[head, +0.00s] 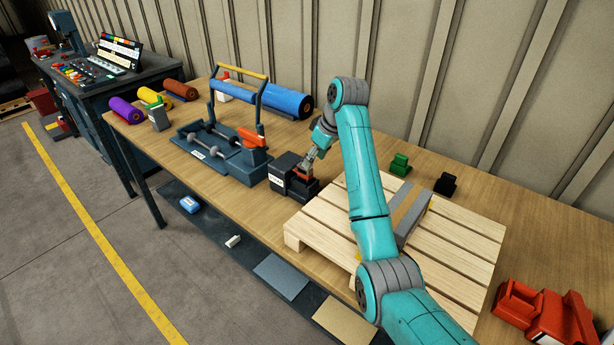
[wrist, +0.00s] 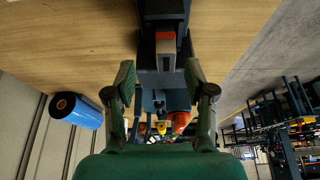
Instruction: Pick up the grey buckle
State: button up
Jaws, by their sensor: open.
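My gripper (head: 309,158) is just above a small dark holder (head: 303,190) on the workbench. In the wrist view its two fingers (wrist: 160,75) are spread, with nothing held between them. A small light grey piece with a red-orange part (wrist: 166,50) sits in the dark holder, ahead of the gap between the fingertips. It looks like the grey buckle, but its outline is too small to be sure. In the head view the fingers partly hide this spot, and only a reddish bit shows there.
A dark box with a white label (head: 283,170) stands left of the holder. The strapping tool with a yellow handle (head: 243,73) is farther left. A wooden pallet (head: 318,222) lies to the right, under my arm. Green (head: 399,165) and black (head: 445,184) blocks stand behind it.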

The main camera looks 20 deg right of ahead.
aim_at(306, 171)
jog(key=x, duration=0.5)
jog(key=shift+a+f, duration=0.1)
jog(key=shift+a, duration=0.3)
jog(key=shift+w+a+f, duration=0.15)
jog(key=shift+w+f, duration=0.05)
jog(key=shift+f, duration=0.45)
grip_shut()
